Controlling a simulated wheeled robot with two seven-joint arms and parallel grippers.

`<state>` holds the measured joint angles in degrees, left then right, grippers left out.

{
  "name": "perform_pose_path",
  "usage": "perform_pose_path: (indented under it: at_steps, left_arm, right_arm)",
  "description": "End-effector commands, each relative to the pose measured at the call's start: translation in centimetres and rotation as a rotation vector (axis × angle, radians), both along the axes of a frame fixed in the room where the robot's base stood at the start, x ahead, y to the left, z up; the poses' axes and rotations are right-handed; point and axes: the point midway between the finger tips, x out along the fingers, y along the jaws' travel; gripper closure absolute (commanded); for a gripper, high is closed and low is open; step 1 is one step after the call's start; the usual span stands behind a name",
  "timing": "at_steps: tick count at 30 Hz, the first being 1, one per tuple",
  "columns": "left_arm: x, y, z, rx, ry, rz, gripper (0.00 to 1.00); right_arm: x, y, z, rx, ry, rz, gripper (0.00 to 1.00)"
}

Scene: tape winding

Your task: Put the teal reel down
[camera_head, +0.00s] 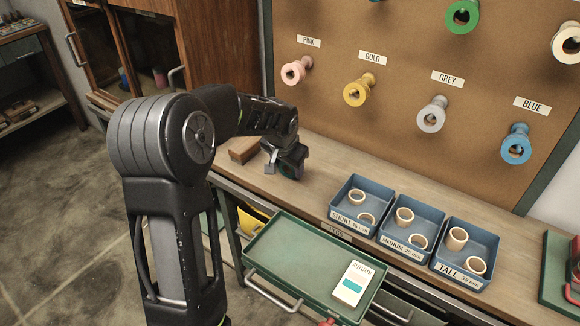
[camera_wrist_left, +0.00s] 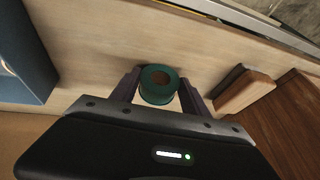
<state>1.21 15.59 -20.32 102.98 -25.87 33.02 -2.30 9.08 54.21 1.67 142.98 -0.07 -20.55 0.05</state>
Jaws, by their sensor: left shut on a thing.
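The teal reel (camera_wrist_left: 158,96) sits between the two fingers of my left gripper in the left wrist view, its round hollow end facing the camera. My left gripper (camera_head: 285,166) is shut on it, low over the wooden bench (camera_head: 318,165) in the head view. There the gripper hides nearly all of the reel. I cannot tell whether the reel touches the bench top. My right gripper is not in view.
A brown wooden block (camera_head: 244,149) lies just left of the gripper, also seen in the left wrist view (camera_wrist_left: 244,92). Blue bins (camera_head: 361,202) with cream rings stand to the right. A green tray (camera_head: 285,262) is in front. Pegboard reels, including a pink one (camera_head: 293,73), hang behind.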

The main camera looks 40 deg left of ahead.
Motion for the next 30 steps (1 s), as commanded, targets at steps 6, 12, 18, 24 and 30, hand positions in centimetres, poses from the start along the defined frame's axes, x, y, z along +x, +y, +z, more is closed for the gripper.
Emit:
perform_pose_path:
  at_steps: [6,12,18,24,30]
  left_arm:
    - [0.0,0.0,0.0,0.000,0.000,0.000,0.84]
    - [0.0,0.0,0.0,0.000,0.000,0.000,0.92]
    - [0.1,0.0,1.1,0.000,-0.003,0.000,0.92]
    - [0.1,0.0,4.4,0.001,-0.005,0.001,0.92]
    - [0.1,0.0,8.2,0.000,-0.004,-0.001,0.92]
  right_arm:
    - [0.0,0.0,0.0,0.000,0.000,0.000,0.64]
    - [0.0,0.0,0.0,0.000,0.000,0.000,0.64]
    - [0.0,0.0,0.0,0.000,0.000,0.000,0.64]
    - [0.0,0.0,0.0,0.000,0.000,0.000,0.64]
    - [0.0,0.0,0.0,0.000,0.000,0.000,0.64]
